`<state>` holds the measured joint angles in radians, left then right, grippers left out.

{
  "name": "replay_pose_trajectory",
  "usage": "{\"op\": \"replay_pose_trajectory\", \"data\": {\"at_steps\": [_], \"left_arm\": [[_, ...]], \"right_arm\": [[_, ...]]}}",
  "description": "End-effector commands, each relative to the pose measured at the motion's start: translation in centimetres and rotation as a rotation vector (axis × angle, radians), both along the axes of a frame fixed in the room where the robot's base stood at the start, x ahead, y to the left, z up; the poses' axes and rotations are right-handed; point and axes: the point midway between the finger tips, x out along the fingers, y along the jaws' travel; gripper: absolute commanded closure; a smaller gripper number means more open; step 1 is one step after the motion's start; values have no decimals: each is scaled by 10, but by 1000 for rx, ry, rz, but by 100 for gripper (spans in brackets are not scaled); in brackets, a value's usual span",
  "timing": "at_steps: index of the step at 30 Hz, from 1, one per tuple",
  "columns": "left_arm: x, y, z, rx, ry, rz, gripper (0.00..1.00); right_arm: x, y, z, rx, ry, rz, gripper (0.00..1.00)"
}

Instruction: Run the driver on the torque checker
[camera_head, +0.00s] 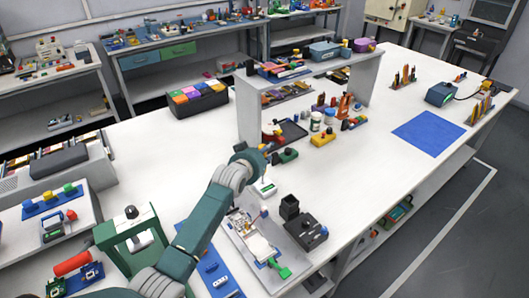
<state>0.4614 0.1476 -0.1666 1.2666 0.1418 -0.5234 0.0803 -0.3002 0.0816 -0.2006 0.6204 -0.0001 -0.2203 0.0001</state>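My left arm reaches in from the bottom left, and its wrist and gripper (257,157) are over the middle of the white bench. The fingers are mostly hidden behind the wrist, so I cannot tell whether they are open or shut. A small orange and blue piece (266,149), possibly part of the driver, shows beside the gripper. A small white and green box (265,187), which looks like the torque checker, sits just below the gripper. A thin upright shaft shows above this box; I cannot tell whether it touches it. My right gripper is not in view.
A grey tray fixture (238,233) with a green-handled clamp lies in front of the box. A black device (307,232) stands to its right. A green press frame (130,238) is at the left. A grey shelf (249,112) stands behind. A blue mat (428,133) lies clear at the right.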

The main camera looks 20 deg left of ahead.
Motion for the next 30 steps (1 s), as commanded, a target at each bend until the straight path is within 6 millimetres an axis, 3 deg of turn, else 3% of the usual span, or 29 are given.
{"op": "replay_pose_trajectory", "data": {"at_steps": [30], "left_arm": [[1,0,-7,0,-4,0,93]], "right_arm": [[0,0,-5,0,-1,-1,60]]}}
